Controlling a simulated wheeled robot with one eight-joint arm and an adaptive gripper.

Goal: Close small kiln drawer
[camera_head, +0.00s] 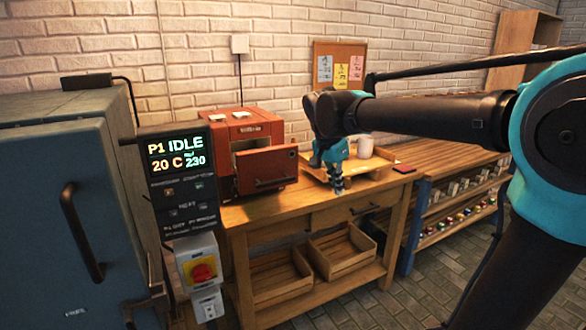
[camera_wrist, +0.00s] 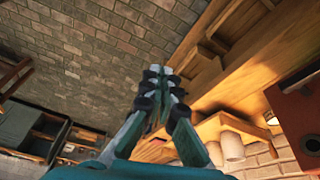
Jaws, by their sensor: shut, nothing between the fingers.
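The small red kiln (camera_head: 232,125) stands on the wooden workbench. Its drawer (camera_head: 265,165) is open: the red front with a dark handle stands out from the body, and a dark gap shows behind it. My gripper (camera_head: 338,186) is to the right of the drawer front, pointing down over the bench, apart from the kiln. In the wrist view my gripper (camera_wrist: 165,76) shows its fingertips close together and empty. A red part of the kiln (camera_wrist: 298,118) shows at the right edge of that view.
A wooden tray (camera_head: 378,160) with a pale cup (camera_head: 365,147) is on the bench behind my gripper. A large grey-blue kiln (camera_head: 70,200) and a control panel (camera_head: 183,180) reading IDLE stand at the left. Wooden crates (camera_head: 342,250) sit on the shelf below.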

